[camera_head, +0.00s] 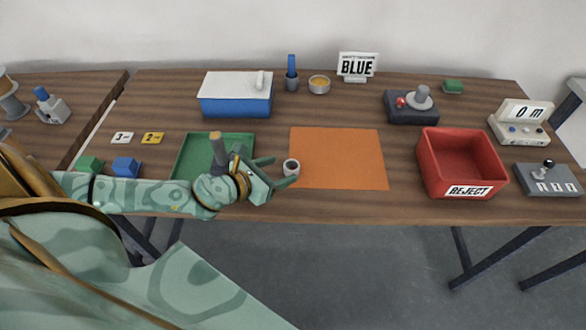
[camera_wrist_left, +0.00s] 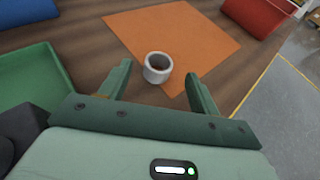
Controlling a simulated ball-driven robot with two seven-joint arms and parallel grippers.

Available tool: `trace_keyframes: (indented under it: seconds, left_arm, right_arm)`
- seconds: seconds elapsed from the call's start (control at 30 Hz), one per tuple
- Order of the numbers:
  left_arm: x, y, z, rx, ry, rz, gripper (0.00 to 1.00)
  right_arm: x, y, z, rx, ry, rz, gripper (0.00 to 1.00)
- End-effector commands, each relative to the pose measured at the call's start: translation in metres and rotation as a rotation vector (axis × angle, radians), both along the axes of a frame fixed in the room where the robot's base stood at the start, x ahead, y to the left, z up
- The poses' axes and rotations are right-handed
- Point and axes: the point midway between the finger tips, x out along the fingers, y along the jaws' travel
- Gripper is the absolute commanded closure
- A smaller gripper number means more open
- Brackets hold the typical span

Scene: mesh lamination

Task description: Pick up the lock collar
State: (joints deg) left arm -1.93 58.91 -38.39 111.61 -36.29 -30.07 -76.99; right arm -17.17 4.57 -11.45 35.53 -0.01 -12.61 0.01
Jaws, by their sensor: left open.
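The lock collar (camera_head: 291,167) is a small light grey ring with a dark hole, standing with its hole facing up at the left edge of the orange mat (camera_head: 340,157). It also shows in the left wrist view (camera_wrist_left: 157,68), ahead of the fingers and roughly between them. My left gripper (camera_head: 277,172) is open and just left of the collar. In the left wrist view its two green fingers (camera_wrist_left: 160,85) stand apart with nothing between them. The right gripper is not in view.
A green tray (camera_head: 183,160) lies left of the collar, partly behind my left arm. A red reject bin (camera_head: 427,165) stands to the right. A blue and white box (camera_head: 235,104) is at the back.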

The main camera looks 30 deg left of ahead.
Motion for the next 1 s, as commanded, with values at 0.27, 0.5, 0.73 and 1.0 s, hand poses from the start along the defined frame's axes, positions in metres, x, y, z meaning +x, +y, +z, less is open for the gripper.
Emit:
trace_keyframes:
  seconds: [0.27, 0.5, 0.73, 1.0]
  left_arm:
    - [0.029, -0.006, -0.016, -0.001, -0.002, 0.000, 0.38]
    - [0.051, -0.011, -0.025, 0.000, 0.001, -0.001, 0.38]
    - [0.050, -0.011, -0.025, 0.000, 0.001, -0.001, 0.49]
    - [0.050, -0.011, -0.024, 0.000, 0.001, 0.000, 0.86]
  right_arm:
    - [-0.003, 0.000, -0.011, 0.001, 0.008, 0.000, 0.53]
    - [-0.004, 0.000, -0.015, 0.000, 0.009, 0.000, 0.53]
    - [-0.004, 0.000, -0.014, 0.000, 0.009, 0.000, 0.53]
    - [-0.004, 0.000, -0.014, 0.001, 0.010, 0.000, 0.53]
